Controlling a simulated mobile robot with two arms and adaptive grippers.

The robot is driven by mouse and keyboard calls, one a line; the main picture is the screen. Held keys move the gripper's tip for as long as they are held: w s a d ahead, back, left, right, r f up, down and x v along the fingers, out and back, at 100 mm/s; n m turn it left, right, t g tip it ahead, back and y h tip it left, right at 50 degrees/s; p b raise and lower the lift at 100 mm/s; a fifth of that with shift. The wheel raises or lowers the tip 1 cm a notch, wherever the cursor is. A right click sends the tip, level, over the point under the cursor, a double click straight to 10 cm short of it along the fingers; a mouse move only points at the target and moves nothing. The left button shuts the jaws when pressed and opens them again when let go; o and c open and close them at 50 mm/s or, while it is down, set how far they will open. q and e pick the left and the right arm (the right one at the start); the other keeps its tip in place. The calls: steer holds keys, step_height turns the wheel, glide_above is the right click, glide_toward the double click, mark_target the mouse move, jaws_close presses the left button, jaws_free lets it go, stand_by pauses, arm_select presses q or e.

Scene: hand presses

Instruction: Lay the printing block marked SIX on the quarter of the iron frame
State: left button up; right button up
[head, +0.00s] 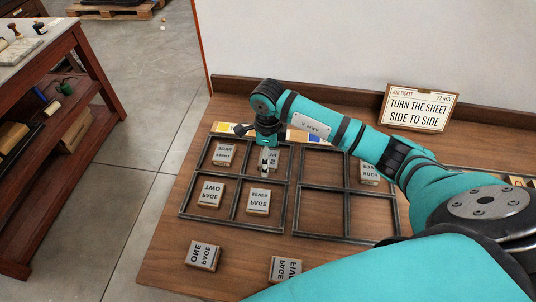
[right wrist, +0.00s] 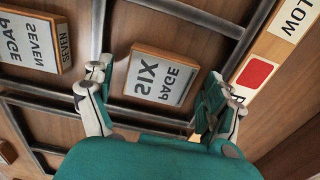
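The block marked PAGE SIX (right wrist: 158,80) lies face up inside the far right quarter of the left iron frame (head: 237,184). In the head view my right gripper (head: 267,170) is above that quarter and covers part of the block. In the right wrist view the fingers of my right gripper (right wrist: 158,95) are spread on either side of the block, with a visible gap at each side. The block marked PAGE SEVEN (head: 259,201) lies in the quarter nearer me; it also shows in the right wrist view (right wrist: 30,42). My left gripper is out of view.
PAGE TWO (head: 210,194) and another block (head: 223,155) fill the left frame's left quarters. The right iron frame (head: 346,191) has a block (head: 370,173) at far right. PAGE ONE (head: 204,256) and PAGE FIVE (head: 285,268) lie in front. A ticket (head: 418,108) stands behind.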

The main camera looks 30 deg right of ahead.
steer(key=shift+r, duration=0.3)
step_height(320, 180, up, 12)
steer(key=b, duration=0.2)
steer(key=shift+f, duration=0.15)
